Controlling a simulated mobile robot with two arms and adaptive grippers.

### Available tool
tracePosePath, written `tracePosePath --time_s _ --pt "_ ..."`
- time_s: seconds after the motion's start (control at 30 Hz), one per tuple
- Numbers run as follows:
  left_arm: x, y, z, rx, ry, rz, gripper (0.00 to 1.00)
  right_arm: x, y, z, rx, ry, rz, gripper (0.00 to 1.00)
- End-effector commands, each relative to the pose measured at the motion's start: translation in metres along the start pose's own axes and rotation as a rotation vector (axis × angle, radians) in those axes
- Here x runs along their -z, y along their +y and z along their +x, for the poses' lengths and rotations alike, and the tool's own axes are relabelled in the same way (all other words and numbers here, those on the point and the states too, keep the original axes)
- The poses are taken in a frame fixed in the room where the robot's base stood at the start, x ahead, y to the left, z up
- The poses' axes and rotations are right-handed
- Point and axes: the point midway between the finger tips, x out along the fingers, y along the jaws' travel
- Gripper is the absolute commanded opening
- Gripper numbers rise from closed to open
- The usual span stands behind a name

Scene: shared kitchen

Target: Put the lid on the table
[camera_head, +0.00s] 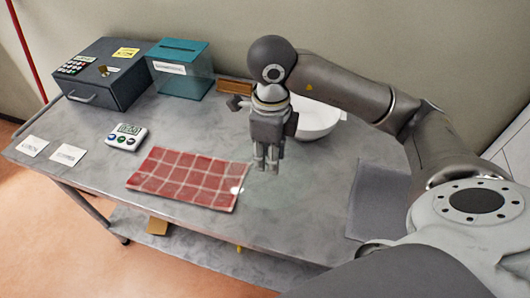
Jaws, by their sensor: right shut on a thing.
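A faint, see-through glass lid (272,191) shows just below my right gripper (266,168), low over the grey table (310,220). My right gripper points down and is shut on the lid; the grip itself is small and hard to make out. The lid's left edge overlaps the right end of a red checked cloth (187,178) in the picture. I cannot tell whether the lid touches the table. My left gripper is not in view.
A white bowl (318,122) stands behind my right gripper, partly hidden. A dark cash box (103,75), a teal clear box (181,70), a timer (126,136) and two white cards stand left. A grey mat (378,200) lies right. Bare table shows in front.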

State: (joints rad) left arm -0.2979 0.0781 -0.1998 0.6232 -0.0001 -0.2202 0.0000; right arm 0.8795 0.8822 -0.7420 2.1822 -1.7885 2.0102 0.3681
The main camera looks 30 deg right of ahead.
Motion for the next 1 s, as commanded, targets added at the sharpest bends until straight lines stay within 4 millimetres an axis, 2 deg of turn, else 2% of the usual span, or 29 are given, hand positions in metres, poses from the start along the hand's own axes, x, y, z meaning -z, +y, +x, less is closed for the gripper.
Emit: tracePosePath --time_s 0.13,0.4,0.67,0.83,1.0 --pt "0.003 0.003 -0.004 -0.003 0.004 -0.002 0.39 -0.013 -0.029 0.014 -0.005 0.001 0.004 0.00" --pt "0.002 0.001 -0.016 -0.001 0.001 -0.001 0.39 -0.028 -0.062 0.057 -0.002 0.001 -0.001 0.00" --pt "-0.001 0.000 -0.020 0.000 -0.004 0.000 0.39 -0.033 -0.074 0.072 -0.001 -0.001 -0.001 0.00" --pt "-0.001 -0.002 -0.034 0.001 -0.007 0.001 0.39 -0.033 -0.073 0.092 -0.003 0.001 -0.003 0.00" --pt "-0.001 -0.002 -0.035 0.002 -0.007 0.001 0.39 -0.033 -0.073 0.102 0.001 -0.001 -0.003 0.00"
